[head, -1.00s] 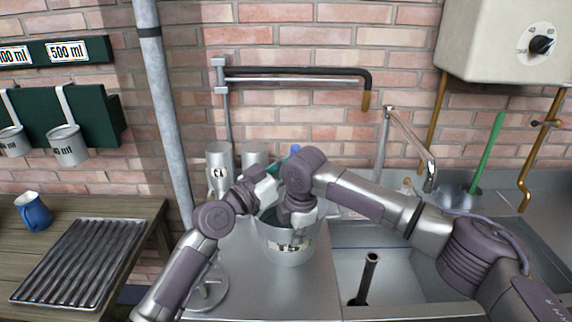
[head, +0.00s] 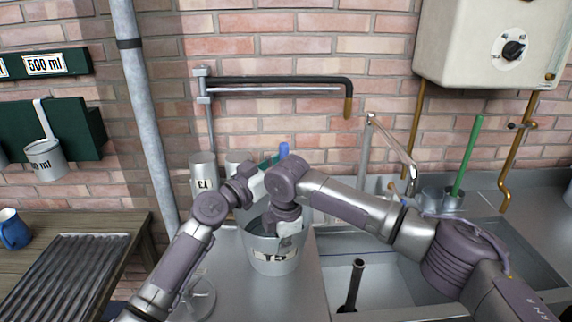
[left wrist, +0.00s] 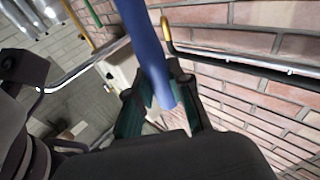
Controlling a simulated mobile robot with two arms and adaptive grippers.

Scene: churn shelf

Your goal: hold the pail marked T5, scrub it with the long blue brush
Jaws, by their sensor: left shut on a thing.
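The pail marked T5 (head: 267,262) stands upright on the metal counter left of the sink, its mark facing me. My right gripper (head: 288,236) points down at the pail's rim from above. Its fingers are partly hidden, and I cannot tell whether they close on the rim. My left gripper (head: 266,172) is above and behind the pail, shut on the long blue brush (head: 284,150). Only the top of its blue handle shows there. In the left wrist view the blue handle (left wrist: 150,50) runs between the green finger pads. The brush head is hidden.
A metal canister (head: 203,172) stands behind my left arm. A sink basin (head: 385,285) with an upright dark pipe (head: 353,285) lies right of the pail. A swing pipe (head: 280,85) and a tap (head: 395,145) are above. A green-handled tool (head: 467,155) stands at right.

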